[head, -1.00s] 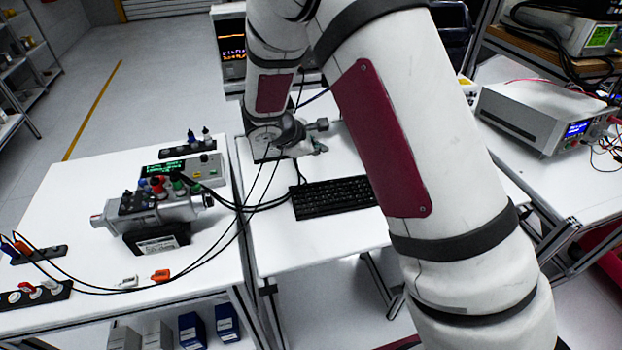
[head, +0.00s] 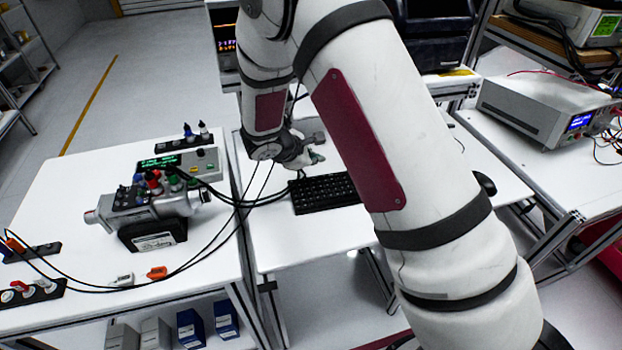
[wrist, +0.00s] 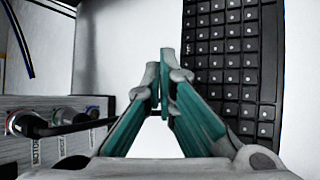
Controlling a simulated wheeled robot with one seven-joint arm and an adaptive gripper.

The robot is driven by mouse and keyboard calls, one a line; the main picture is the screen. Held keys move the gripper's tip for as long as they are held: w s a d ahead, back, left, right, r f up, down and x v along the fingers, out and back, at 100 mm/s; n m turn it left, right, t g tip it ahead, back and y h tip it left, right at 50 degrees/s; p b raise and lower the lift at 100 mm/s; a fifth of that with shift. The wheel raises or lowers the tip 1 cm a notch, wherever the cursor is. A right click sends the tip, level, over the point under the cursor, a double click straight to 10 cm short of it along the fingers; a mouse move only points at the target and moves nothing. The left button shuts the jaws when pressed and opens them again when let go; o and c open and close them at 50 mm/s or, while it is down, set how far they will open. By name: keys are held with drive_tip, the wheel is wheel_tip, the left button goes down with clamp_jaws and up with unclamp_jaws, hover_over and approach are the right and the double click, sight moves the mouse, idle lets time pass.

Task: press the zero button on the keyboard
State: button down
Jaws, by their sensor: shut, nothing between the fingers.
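The black keyboard (head: 325,193) lies on the white table in the middle of the head view, its right part hidden behind my arm. In the wrist view the keyboard (wrist: 232,60) fills the upper right, with rows of dark keys; the key labels are too small to read. My gripper (wrist: 163,62) is shut and empty, its fingertips over the white table close to the left edge of the keyboard. In the head view my gripper (head: 312,157) is small, behind the keyboard's far edge. I cannot tell its height above the table.
A grey servo unit (head: 150,212) with coloured plugs and a box with a green display (head: 172,165) stand on the left table. Black cables (head: 235,203) run from there towards the keyboard. In the wrist view, a panel with labelled sockets (wrist: 60,125) sits at lower left.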

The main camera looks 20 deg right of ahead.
sight(314, 182)
drive_tip(key=shift+f+b, duration=0.65)
drive_tip(key=shift+f, duration=1.25)
drive_tip(key=shift+f, duration=0.1)
drive_tip(key=shift+f, duration=0.35)
drive_tip(key=shift+f+b, duration=0.4)
drive_tip(key=shift+b, duration=0.05)
idle(0.5)
drive_tip(key=shift+r, duration=0.1)
drive_tip(key=shift+r+p, duration=0.35)
drive_tip(key=shift+r, duration=0.4)
drive_tip(key=shift+r+p, duration=0.95)
drive_tip(key=shift+r, duration=1.55)
drive_tip(key=shift+r, duration=0.1)
